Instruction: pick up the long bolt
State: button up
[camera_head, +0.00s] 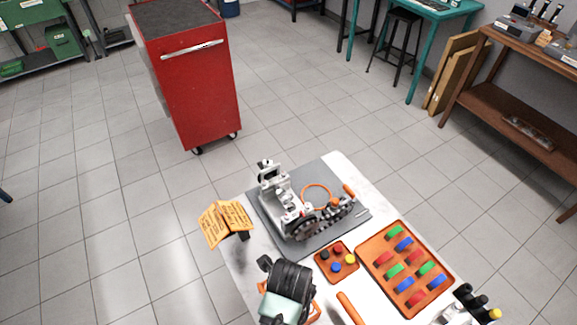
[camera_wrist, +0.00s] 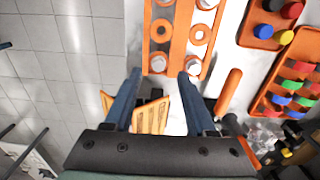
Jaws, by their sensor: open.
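In the wrist view an orange bolt holder (camera_wrist: 180,40) lies on the white table top, with silver bolt heads and orange rings in two rows. One silver bolt head (camera_wrist: 158,63) shows just beyond the gap between my fingertips; another bolt head (camera_wrist: 193,65) is just right of it, by the right fingertip. From above I cannot tell which bolt is the long one. My gripper (camera_wrist: 160,75) is open and empty, its two dark blue fingers apart. In the head view my gripper and wrist (camera_head: 288,285) hide most of the holder.
An orange-handled tool (camera_wrist: 229,90) lies right of the holder. A small tray of coloured caps (camera_head: 336,262) and a larger tray of coloured pieces (camera_head: 371,263) are close by. An engine part (camera_head: 300,205) sits on a grey mat (camera_head: 263,213). An orange lined card (camera_head: 224,221) stands at the table's left edge.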

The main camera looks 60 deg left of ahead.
jog(key=shift+s+d+f, duration=0.1)
jog(key=shift+f, duration=1.7)
grip_shut()
